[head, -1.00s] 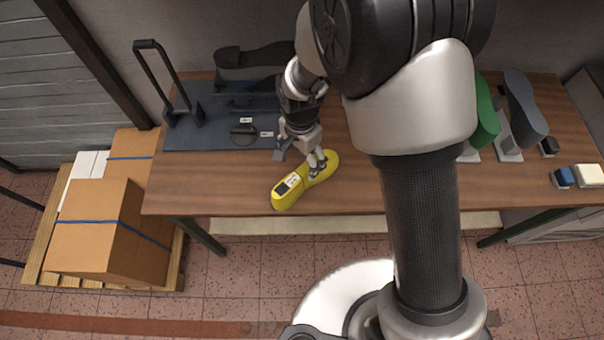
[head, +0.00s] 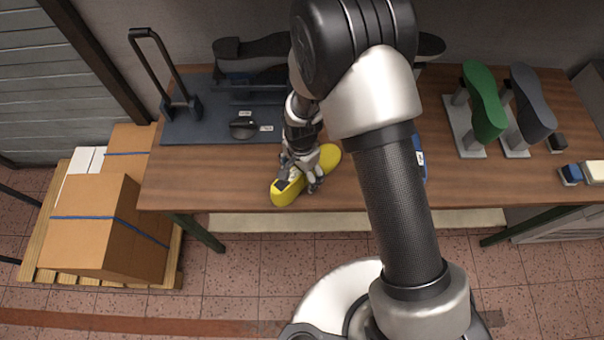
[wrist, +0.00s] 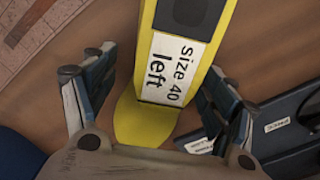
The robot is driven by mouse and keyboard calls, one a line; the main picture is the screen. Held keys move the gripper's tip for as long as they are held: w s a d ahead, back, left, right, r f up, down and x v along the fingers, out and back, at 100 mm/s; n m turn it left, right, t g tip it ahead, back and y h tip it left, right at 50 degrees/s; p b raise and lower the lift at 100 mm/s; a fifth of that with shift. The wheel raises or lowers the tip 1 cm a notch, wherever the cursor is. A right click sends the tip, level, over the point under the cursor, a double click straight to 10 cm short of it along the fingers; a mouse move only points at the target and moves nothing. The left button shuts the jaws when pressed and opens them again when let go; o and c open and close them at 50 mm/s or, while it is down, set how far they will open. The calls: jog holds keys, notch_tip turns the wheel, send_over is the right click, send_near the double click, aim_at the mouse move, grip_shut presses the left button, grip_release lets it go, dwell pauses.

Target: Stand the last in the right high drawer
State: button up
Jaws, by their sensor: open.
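A yellow last (head: 329,160) lies on the wooden table in the head view, near the front edge. The wrist view shows its yellow body (wrist: 148,124) with a white label (wrist: 172,68) reading "Size 40 left". My gripper (head: 303,184) is over the last's near-left part, by the label. In the wrist view my gripper (wrist: 158,88) is open, with one finger on each side of the last. I cannot tell whether the fingers touch it. I cannot make out any drawer.
A dark blue base with a lever frame (head: 183,105) stands at the back left. Green (head: 484,105) and grey (head: 532,100) lasts stand on holders at the right. A blue thing (head: 420,160) is partly hidden by my arm.

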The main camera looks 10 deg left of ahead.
jog(key=shift+r, duration=0.1)
jog(key=shift+c, duration=0.3)
jog(key=c, duration=1.7)
